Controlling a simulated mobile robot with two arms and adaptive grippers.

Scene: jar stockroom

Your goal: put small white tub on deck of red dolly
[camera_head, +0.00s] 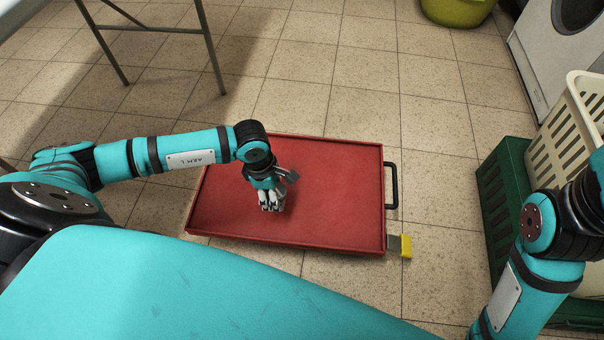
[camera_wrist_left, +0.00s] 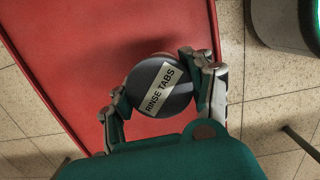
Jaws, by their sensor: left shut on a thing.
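The red dolly (camera_head: 335,185) stands on the floor in the middle of the head view, its flat deck bare apart from what is at my gripper. My left gripper (camera_head: 271,205) is over the deck, left of its middle, pointing down. In the left wrist view, its fingers are shut on a small round tub (camera_wrist_left: 176,102) with a dark grey lid labelled RINSE TABS. The tub's sides are hidden, so I cannot see whether they are white or whether it touches the deck. My right arm shows at the right edge; its gripper is out of view.
The dolly has a low rim, a black handle (camera_head: 392,185) and a yellow tab (camera_head: 406,246) on its right side. A green crate (camera_head: 500,200) and a cream basket (camera_head: 560,135) stand at the right. A yellow-green basin (camera_head: 458,10) and table legs (camera_head: 210,50) are farther back.

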